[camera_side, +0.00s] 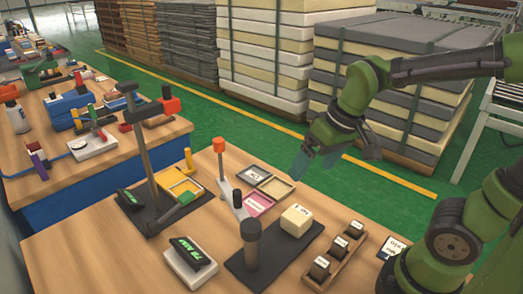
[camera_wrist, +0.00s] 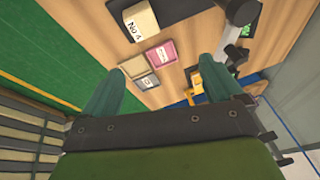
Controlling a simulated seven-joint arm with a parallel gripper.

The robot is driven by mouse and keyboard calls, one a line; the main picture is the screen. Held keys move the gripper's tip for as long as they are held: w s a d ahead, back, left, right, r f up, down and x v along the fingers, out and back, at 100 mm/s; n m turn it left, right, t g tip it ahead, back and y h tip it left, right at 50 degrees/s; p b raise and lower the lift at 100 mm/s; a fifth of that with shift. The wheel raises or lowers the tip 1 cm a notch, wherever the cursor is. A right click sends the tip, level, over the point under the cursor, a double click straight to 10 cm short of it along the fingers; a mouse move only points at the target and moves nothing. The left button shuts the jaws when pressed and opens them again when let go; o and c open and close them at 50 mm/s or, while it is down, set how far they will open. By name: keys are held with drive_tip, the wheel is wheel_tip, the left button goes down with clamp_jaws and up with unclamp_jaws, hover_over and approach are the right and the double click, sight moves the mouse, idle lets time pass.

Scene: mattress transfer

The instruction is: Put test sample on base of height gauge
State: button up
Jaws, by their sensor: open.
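A cream block labelled "No.4" (camera_side: 297,220) sits on the right part of a dark flat plate (camera_side: 273,262); the block also shows at the top of the wrist view (camera_wrist: 140,20). A stout dark post (camera_side: 251,243) stands on the same plate. A tall stand (camera_side: 140,140) with a dark base (camera_side: 158,220) is to the left; I cannot tell which stand is the height gauge. My gripper (camera_side: 318,165) is open and empty, above and beyond the bench's back edge. Its two teal fingers frame the flat samples in the wrist view (camera_wrist: 160,82).
Flat grey (camera_side: 253,173), cream (camera_side: 276,187) and pink (camera_side: 258,203) samples lie near the back edge. An orange-topped post (camera_side: 220,165) stands beside them. A wooden rack of dark weights (camera_side: 338,252) is front right, and a display box (camera_side: 191,262) front left. Mattress stacks stand behind.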

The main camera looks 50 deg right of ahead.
drive_tip(key=s+r+t, duration=0.1)
drive_tip(key=s+r+m+t, duration=0.1)
drive_tip(key=s+r+t, duration=0.1)
drive_tip(key=shift+s+a+r+m+y, duration=0.25)
drive_tip(key=shift+s+r+m+y, duration=0.05)
drive_tip(key=shift+s+m, duration=0.1)
